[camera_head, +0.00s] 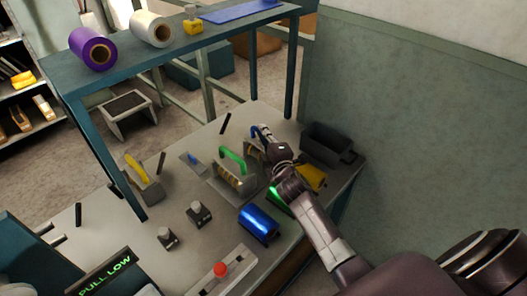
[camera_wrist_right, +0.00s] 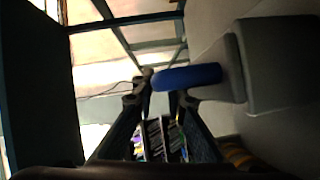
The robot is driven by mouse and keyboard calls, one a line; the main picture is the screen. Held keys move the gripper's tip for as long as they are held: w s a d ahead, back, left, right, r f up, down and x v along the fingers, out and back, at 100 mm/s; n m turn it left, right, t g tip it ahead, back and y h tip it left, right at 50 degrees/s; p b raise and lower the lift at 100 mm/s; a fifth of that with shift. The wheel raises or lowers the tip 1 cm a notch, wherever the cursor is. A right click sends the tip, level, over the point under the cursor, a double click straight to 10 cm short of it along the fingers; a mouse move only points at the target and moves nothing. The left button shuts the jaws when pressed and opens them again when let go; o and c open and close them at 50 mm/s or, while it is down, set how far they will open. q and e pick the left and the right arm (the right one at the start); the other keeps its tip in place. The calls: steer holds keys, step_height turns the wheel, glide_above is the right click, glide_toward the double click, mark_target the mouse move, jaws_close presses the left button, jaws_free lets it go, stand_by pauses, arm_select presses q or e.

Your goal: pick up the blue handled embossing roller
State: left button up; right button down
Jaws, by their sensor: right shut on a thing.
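The blue handled embossing roller shows its curved blue handle (camera_head: 256,131) at the far side of the bench, partly hidden by my right gripper (camera_head: 265,136). In the right wrist view the blue handle (camera_wrist_right: 190,77) crosses between the fingertips of my right gripper (camera_wrist_right: 160,92), with a grey block-like part at its right end. The right gripper is shut on this handle. Whether the roller is clear of the bench top cannot be told. My left gripper is not in view.
A green handled tool (camera_head: 233,160) stands close left of my right gripper. A dark open bin (camera_head: 325,145) is to the right. A blue foil roll (camera_head: 259,223) and a yellow one (camera_head: 313,178) lie near my arm.

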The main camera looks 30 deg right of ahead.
steer(key=shift+w+r, duration=0.1)
steer(key=shift+r, duration=0.15)
